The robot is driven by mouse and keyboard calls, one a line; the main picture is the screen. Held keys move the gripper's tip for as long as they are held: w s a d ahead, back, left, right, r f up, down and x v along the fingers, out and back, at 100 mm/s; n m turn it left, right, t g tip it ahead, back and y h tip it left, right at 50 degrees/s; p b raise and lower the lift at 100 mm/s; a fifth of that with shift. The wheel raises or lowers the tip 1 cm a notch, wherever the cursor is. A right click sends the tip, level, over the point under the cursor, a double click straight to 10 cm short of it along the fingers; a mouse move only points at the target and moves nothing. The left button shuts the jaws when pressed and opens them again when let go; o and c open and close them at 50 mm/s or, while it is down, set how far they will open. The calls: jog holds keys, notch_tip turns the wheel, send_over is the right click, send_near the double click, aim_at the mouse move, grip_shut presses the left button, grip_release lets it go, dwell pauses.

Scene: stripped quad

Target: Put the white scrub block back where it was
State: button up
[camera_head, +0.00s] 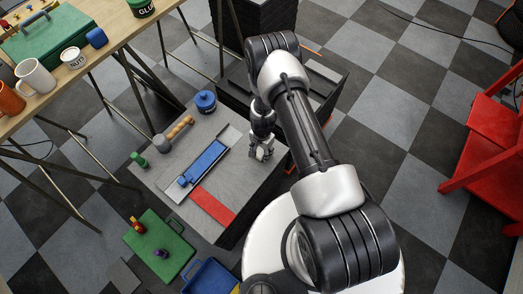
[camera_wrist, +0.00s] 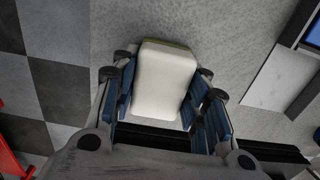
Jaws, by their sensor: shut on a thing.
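The white scrub block (camera_wrist: 163,80) sits between my gripper's two blue-padded fingers in the wrist view, with a thin greenish layer along its far edge. My gripper (camera_head: 261,153) is shut on it, over the right part of the grey-topped stand (camera_head: 160,187) in the head view. The block is mostly hidden by the fingers in the head view. I cannot tell whether the block touches the grey top.
Left of my gripper on the stand are a blue block in a tray (camera_head: 205,160), a red strip (camera_head: 213,206), a blue round container (camera_head: 205,101) and a wooden-handled tool (camera_head: 180,128). A red chair (camera_head: 485,140) stands right. Grey top near my gripper is bare.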

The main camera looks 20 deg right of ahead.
jog(key=shift+f, duration=0.25)
jog(key=o, duration=1.1)
jog(key=shift+r, duration=0.1)
jog(key=shift+r, duration=0.1)
notch_tip(320, 180, up, 44)
jog(key=n+t+p, duration=0.2)
jog(key=n+p, duration=0.2)
jog(key=n, duration=0.1)
jog(key=s+r+n+t, duration=0.2)
jog(key=s+r+n, duration=0.3)
jog(key=s+r, duration=1.2)
jog(key=s, duration=0.4)
jog(key=shift+s+r+n+t, duration=0.15)
jog(key=shift+s+n+t, duration=0.15)
jog(key=shift+n, duration=0.1)
